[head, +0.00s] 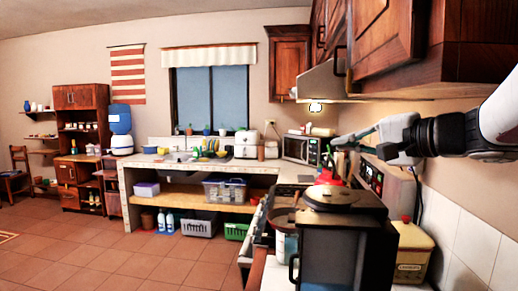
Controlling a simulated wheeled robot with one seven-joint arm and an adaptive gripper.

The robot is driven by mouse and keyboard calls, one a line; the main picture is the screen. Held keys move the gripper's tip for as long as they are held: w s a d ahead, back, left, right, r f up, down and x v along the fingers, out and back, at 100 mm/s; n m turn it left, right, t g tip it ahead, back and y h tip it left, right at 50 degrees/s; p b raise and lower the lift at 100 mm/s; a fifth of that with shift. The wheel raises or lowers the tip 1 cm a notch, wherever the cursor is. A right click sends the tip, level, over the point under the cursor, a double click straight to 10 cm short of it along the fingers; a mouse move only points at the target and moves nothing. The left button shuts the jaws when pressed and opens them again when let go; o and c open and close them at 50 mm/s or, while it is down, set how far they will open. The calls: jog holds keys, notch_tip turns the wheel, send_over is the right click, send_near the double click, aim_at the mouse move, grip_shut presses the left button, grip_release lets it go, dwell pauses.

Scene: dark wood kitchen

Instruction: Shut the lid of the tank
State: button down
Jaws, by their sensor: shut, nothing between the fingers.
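A tall black box-shaped container (340,250) stands in the near foreground at lower middle right. I take it as the likely tank, though I cannot be sure. A round, dark lid-like disc (330,197) lies on its top; I cannot tell whether it is fully seated. My gripper (340,139) reaches in from the right, above and behind the container in the picture. It is shut and empty, with its fingers pointing left. It appears apart from the disc.
A microwave (300,149) sits farther back on the counter (290,170). Wooden cabinets (385,45) hang above my arm. The tiled floor (130,250) at left is largely clear.

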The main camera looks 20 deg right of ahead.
jog(key=w+a+f+n+g+h+b, duration=0.1)
jog(key=w+a+f+n+g+b, duration=0.15)
jog(key=a+f, duration=0.2)
jog(key=n+g+h, duration=0.2)
jog(key=g+h, duration=0.1)
send_over(291, 219)
jog(key=d, duration=0.1)
jog(key=f, duration=0.2)
jog(key=s+f, duration=0.1)
jog(key=f, duration=0.1)
jog(key=shift+d+f, duration=0.2)
jog(key=shift+f, duration=0.05)
jog(key=shift+w+a+f, duration=0.15)
jog(key=shift+a+f, duration=0.05)
jog(key=shift+f, duration=0.35)
jog(key=shift+w+a+f, duration=0.1)
jog(key=shift+a+f, duration=0.05)
jog(key=shift+f, duration=0.4)
jog(key=shift+w+a+f+b, duration=0.15)
jog(key=shift+f+b, duration=0.25)
jog(key=shift+f, duration=0.35)
jog(key=shift+w+a+f+b, duration=0.15)
jog(key=shift+f+b, duration=0.2)
jog(key=shift+f, duration=0.35)
jog(key=shift+s, duration=0.1)
